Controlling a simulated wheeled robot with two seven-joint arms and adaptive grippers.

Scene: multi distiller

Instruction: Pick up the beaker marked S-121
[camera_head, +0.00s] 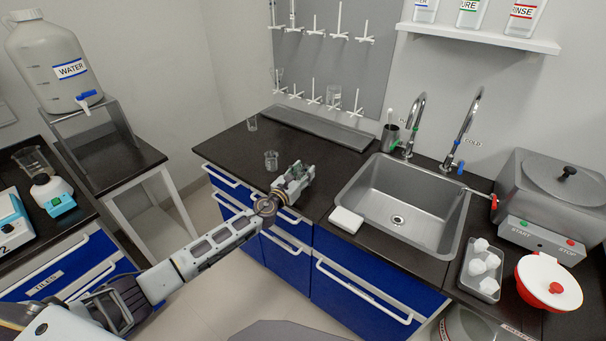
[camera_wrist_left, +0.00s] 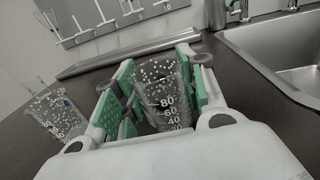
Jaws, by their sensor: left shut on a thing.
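Two clear glass beakers show on the black counter left of the sink in the head view: a nearer one (camera_head: 271,160) and a farther one (camera_head: 252,123). My left gripper (camera_head: 305,171) is low over the counter, just right of the nearer one. In the left wrist view the green-padded fingers of this gripper (camera_wrist_left: 155,95) are shut on a graduated beaker (camera_wrist_left: 165,88), upright between them. Another graduated beaker (camera_wrist_left: 52,117) stands outside the fingers at left. No S-121 mark is legible on any beaker. The held beaker is mostly hidden in the head view. My right gripper is not in view.
The steel sink (camera_head: 396,208) with two taps is right of the gripper. A white block (camera_head: 346,220) lies on its front edge. A pegboard (camera_head: 331,52) and grey trough (camera_head: 318,124) are behind. A steel distiller (camera_head: 552,196) stands far right.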

